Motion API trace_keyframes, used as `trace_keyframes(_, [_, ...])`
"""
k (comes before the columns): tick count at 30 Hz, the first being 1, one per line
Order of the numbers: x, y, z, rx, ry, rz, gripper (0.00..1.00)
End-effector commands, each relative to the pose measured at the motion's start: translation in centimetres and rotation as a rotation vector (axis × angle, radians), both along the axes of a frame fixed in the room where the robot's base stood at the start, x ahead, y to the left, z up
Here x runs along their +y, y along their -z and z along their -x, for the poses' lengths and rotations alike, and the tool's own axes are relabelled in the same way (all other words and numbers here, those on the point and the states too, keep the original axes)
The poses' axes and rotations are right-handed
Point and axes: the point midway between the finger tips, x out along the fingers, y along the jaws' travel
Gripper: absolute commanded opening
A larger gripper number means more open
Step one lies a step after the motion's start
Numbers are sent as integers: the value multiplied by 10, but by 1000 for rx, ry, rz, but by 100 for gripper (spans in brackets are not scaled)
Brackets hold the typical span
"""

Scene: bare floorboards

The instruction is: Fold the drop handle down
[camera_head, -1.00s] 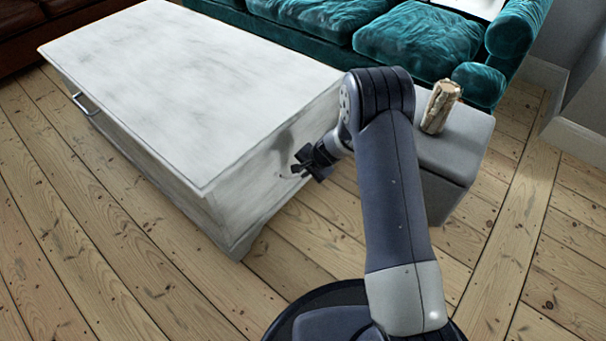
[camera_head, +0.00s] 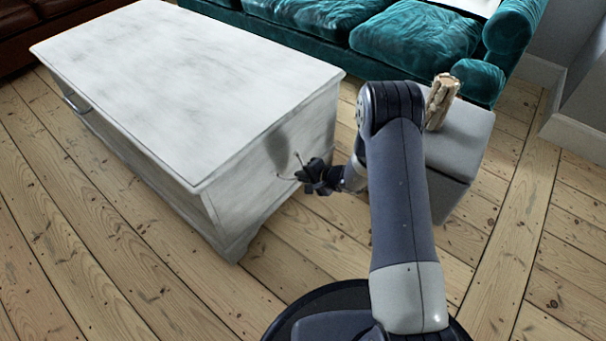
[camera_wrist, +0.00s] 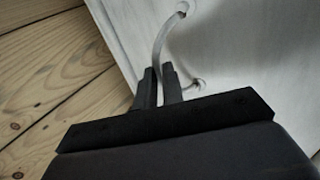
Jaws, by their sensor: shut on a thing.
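The drop handle (camera_wrist: 160,45) is a thin, pale metal bail on the near end panel of the whitewashed chest (camera_head: 190,85). In the wrist view its two ends meet the panel, and its bar stands out from it. My gripper (camera_wrist: 158,78) is shut on the bar, with the dark fingers hiding part of it. In the head view the handle (camera_head: 287,178) shows as a thin line to the left of my gripper (camera_head: 306,176), which sits a little out from the panel.
A grey box seat (camera_head: 462,140) stands to the right, with a brown wooden piece (camera_head: 441,100) on top. A teal sofa (camera_head: 410,45) is behind. A second handle (camera_head: 75,107) is on the chest's long side. Floorboards (camera_head: 90,240) in front are clear.

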Motion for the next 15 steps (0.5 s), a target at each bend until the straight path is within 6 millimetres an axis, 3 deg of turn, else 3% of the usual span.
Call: trace_keyframes(15, [6,34,-2,-261,-2,-341,0])
